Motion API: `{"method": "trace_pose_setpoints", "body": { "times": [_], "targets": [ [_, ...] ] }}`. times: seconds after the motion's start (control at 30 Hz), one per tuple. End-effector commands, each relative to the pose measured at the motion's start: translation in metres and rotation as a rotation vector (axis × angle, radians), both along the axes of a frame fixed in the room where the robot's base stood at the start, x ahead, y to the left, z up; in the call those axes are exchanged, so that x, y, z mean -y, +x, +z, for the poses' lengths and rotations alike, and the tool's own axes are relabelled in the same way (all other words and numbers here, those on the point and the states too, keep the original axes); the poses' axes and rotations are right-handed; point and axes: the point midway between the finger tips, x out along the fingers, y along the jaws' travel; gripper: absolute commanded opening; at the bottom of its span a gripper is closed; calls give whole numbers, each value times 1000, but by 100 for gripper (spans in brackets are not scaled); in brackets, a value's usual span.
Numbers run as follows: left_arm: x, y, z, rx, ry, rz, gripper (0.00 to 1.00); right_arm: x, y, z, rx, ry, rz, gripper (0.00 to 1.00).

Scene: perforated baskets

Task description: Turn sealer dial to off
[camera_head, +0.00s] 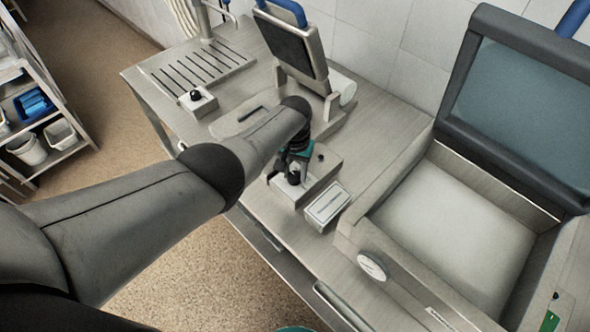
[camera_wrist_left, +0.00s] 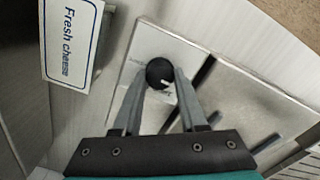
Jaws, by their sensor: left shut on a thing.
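The black round dial (camera_wrist_left: 160,73) with a pale pointer mark sits on a light plate of a steel unit. It also shows in the head view as a small black knob (camera_head: 294,177) on the front of a low steel housing. My left gripper (camera_wrist_left: 163,76) has its two grey fingers on either side of the dial and is shut on it. In the head view my left gripper (camera_head: 296,168) comes down onto the knob from above, and its fingers are partly hidden. My right gripper does not show.
A "Fresh cheese" label box (camera_head: 327,204) stands close beside the dial; its label shows in the wrist view (camera_wrist_left: 71,40). A large open-lidded machine (camera_head: 397,187) with a white dial (camera_head: 372,265) is at right. Another black knob (camera_head: 195,95) is at left.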

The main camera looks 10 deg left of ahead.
Motion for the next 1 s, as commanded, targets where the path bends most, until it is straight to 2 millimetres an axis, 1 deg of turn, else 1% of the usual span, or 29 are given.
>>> {"method": "trace_pose_setpoints", "body": {
  "times": [0.3, 0.77, 0.8, 1.0],
  "targets": [
    [0, 0, 0, -2, 1, 90, 0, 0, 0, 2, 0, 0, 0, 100],
    [0, 0, 0, 0, 0, 102, 0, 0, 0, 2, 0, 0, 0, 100],
    [0, 0, 0, 0, 0, 102, 45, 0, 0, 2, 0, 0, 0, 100],
    [0, 0, 0, 0, 0, 100, 67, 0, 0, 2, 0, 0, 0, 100]
  ]
}}
